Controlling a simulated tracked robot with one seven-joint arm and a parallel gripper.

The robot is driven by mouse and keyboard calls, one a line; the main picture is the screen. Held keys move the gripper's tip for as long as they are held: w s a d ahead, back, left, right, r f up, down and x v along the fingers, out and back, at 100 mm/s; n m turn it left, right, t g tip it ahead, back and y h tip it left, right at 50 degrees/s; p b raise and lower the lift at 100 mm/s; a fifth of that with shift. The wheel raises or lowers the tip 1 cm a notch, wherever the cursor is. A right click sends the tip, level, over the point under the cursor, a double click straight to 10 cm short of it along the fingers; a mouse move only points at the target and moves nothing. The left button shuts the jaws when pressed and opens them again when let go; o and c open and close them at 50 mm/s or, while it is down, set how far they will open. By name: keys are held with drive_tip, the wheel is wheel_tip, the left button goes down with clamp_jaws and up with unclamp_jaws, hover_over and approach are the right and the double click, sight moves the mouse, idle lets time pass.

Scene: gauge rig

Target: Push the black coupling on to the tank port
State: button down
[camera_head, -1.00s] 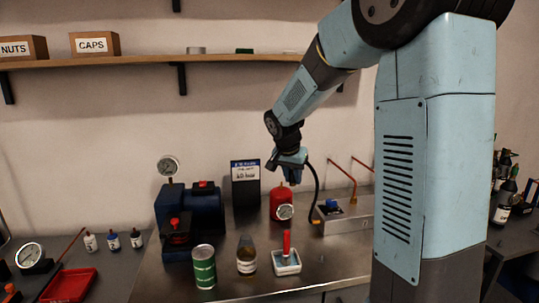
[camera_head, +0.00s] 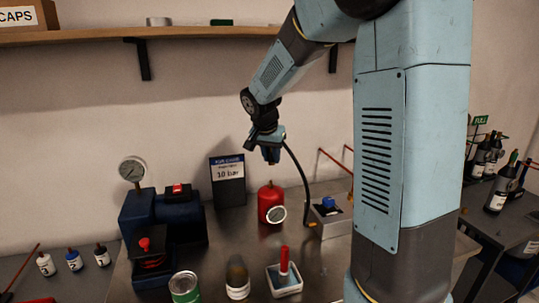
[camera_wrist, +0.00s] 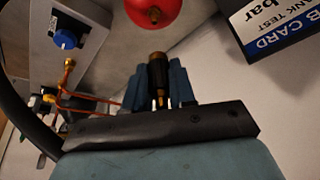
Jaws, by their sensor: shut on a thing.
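My gripper (camera_head: 268,154) is above the red tank (camera_head: 270,196), apart from it. In the wrist view its blue fingers (camera_wrist: 160,88) are shut on the black coupling (camera_wrist: 157,68), which has a brass-coloured tip. The red tank shows at the top of the wrist view (camera_wrist: 140,8), with its brass port (camera_wrist: 154,15) in front of the coupling. A gap shows between coupling and port. A black hose (camera_head: 301,180) curves from beside my gripper down to the grey block.
The grey block (camera_head: 333,222) with a blue knob (camera_head: 328,203) stands right of the tank. A round gauge (camera_head: 276,214) is at the tank's front. A dark card stand (camera_head: 228,181) and blue pump (camera_head: 150,225) are to the left. A white tray (camera_head: 286,282) stands in front.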

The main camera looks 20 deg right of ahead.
drive_tip(key=shift+s+a+r, duration=0.1)
drive_tip(key=shift+a, duration=0.1)
drive_tip(key=shift+f, duration=2.65)
drive_tip(key=shift+s+f, duration=0.1)
drive_tip(key=shift+f, duration=1.25)
idle(0.5)
drive_tip(key=shift+d, duration=0.1)
drive_tip(key=c, duration=0.5)
unclamp_jaws()
drive_tip(key=shift+c, duration=0.2)
